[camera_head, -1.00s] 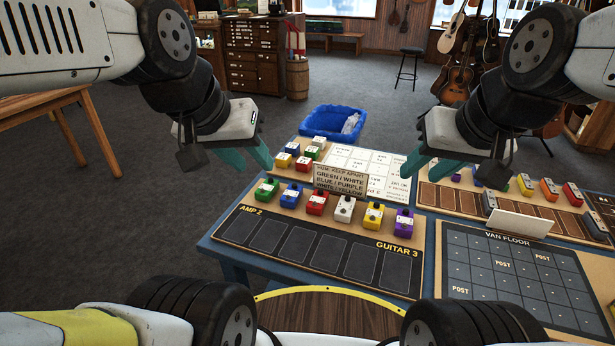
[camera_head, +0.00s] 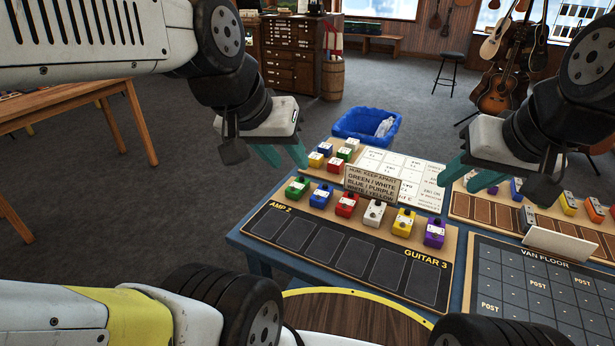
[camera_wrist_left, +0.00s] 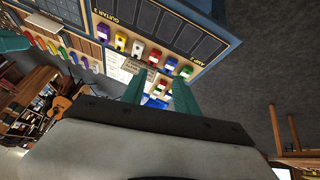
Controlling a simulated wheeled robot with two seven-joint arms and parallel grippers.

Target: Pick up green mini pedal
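A larger green pedal (camera_head: 297,187) stands at the left end of the row in front. My left gripper (camera_head: 284,155) is open and empty, left of the mini cluster and apart from it. In the left wrist view its fingers (camera_wrist_left: 159,93) are spread, with small pedals beyond; I cannot clearly pick out the green one there. My right gripper (camera_head: 468,176) is open and empty, right of the printed sheet.
A sign card (camera_head: 383,187) stands between the mini pedals and the larger row. A blue bin (camera_head: 366,126) is behind the board. More pedals and a blank card (camera_head: 560,244) are at the right. Empty dark slots (camera_head: 355,256) fill the front.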

